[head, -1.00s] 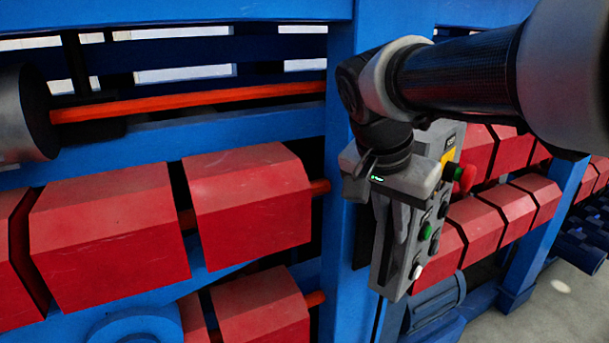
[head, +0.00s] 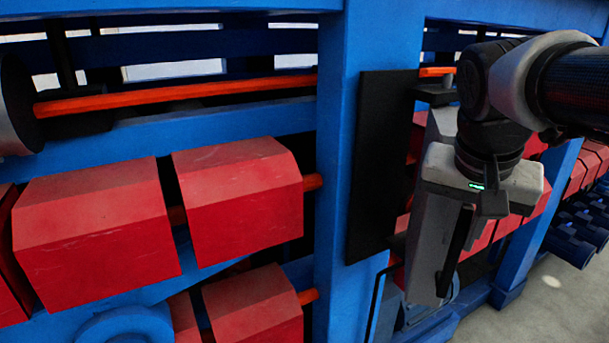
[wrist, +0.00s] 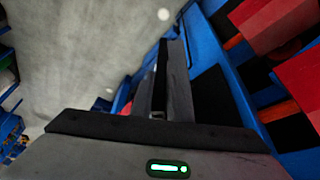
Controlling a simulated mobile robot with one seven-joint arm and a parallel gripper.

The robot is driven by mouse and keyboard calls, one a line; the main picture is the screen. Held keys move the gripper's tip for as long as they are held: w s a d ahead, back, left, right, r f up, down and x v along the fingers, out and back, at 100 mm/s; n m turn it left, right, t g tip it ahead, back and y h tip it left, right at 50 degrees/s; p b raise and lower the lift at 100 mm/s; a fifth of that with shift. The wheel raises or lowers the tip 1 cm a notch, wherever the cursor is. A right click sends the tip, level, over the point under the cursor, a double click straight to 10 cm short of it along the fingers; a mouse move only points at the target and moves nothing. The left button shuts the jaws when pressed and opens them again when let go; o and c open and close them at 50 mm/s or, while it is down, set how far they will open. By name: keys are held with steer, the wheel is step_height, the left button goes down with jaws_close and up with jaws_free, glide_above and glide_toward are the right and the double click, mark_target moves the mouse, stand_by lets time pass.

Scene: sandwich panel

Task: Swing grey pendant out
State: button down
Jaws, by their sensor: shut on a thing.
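The grey pendant (head: 441,123) shows in the head view only in part, just right of the blue post. My gripper and wrist cover most of it, and its button face is hidden. My gripper (head: 446,262) points down at the pendant and is shut on it. In the wrist view the fingers (wrist: 166,78) stand close together, and the pendant is hard to make out between them.
A blue post (head: 340,150) with a black plate (head: 384,165) stands left of my gripper. Red blocks (head: 238,200) and an orange bar (head: 180,97) lie further left. Grey floor (head: 555,300) is open at the lower right.

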steer(key=shift+d, duration=0.25)
steer(key=c, duration=1.8)
jaws_free()
steer(key=shift+d, duration=0.15)
steer(key=shift+o, duration=0.2)
steer(key=shift+r, duration=0.1)
steer(key=shift+s+a+r, duration=0.1)
steer(key=shift+a+r, duration=0.1)
steer(key=shift+r, duration=0.15)
steer(key=p+v, duration=0.2)
steer(key=v, duration=1.4)
steer(key=shift+s+r, duration=0.2)
steer(key=shift+a, duration=0.15)
